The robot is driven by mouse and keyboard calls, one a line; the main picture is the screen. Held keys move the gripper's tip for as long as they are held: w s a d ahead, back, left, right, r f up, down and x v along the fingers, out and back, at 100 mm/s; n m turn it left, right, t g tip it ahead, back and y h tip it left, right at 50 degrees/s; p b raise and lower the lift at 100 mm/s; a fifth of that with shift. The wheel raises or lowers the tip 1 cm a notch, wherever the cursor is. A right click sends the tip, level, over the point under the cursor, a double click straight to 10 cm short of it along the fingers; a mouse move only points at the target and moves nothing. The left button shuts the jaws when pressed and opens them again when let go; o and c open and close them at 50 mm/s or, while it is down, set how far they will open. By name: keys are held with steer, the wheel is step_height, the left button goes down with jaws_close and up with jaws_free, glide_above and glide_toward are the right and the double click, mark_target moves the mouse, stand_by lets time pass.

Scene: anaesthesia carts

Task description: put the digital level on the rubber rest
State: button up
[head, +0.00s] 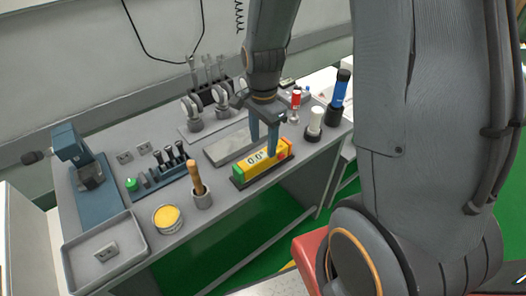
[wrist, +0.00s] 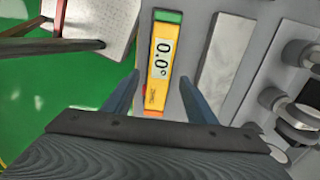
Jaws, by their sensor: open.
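The digital level (head: 250,170) is a yellow bar with a white display reading 0.0°, a green end and a red-orange end. It lies near the front edge of the bench, with a dark strip along its underside. It also shows in the wrist view (wrist: 160,88). My gripper (head: 264,151) is open and empty. In the wrist view its fingers (wrist: 160,76) stand apart on either side of the level, towards its orange end. I cannot tell whether they touch it. A flat grey slab (head: 222,148) lies behind the level; I cannot tell which piece is the rubber rest.
A cup with a wooden handle (head: 201,198) and a yellow-filled dish (head: 167,217) stand left of the level. A white cylinder (head: 315,122) and a blue-black bottle (head: 339,96) stand right. Grey clamp-like pieces (head: 193,119) are behind the slab. A tray (head: 78,264) is at the front left.

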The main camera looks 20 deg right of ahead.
mark_target(263, 154)
steer(key=s+r+n, duration=0.6)
steer(key=s+n, duration=0.3)
steer(key=n, duration=0.5)
steer(key=shift+s+r+n+t, duration=0.15)
steer(key=shift+s+n+t, duration=0.15)
steer(key=shift+t, duration=0.1)
stand_by(1.0)
